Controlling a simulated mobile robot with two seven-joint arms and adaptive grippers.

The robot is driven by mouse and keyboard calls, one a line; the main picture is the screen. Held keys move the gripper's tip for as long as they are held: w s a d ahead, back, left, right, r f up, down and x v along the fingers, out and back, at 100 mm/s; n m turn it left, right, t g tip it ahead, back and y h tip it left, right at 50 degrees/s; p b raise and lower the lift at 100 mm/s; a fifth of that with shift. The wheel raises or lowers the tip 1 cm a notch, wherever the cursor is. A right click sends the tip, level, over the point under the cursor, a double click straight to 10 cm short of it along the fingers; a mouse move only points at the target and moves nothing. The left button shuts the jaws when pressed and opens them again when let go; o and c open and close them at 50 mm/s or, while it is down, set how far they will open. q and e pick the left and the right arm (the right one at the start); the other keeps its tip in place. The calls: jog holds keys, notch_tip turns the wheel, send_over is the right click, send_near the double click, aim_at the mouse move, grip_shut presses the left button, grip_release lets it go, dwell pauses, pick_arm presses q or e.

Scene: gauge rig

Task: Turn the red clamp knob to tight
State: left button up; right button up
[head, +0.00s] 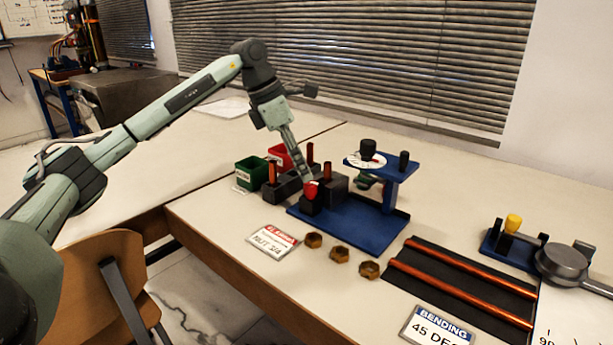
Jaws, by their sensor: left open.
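The red clamp knob (311,191) stands on a dark block at the left end of the blue gauge rig (350,222). My left arm comes in from the left and reaches down over the rig. My left gripper (307,180) is open, with its fingertips right at the top of the red knob. I cannot tell whether the fingers touch the knob or sit on both sides of it. A dial with a black knob (367,150) is on the raised blue plate to the right. My right gripper is not in view.
A green bin (250,172) and a red bin (280,155) stand behind-left, near dark blocks with copper pins. Several brass nuts (340,254) and a sign (272,241) lie in front. Copper rods (460,285) lie on a black mat at right, by a bending tool (563,262).

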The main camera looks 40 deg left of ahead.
pick_arm(q)
jog(key=v, duration=0.7)
jog(key=shift+r, duration=0.4)
jog(key=shift+s, duration=0.1)
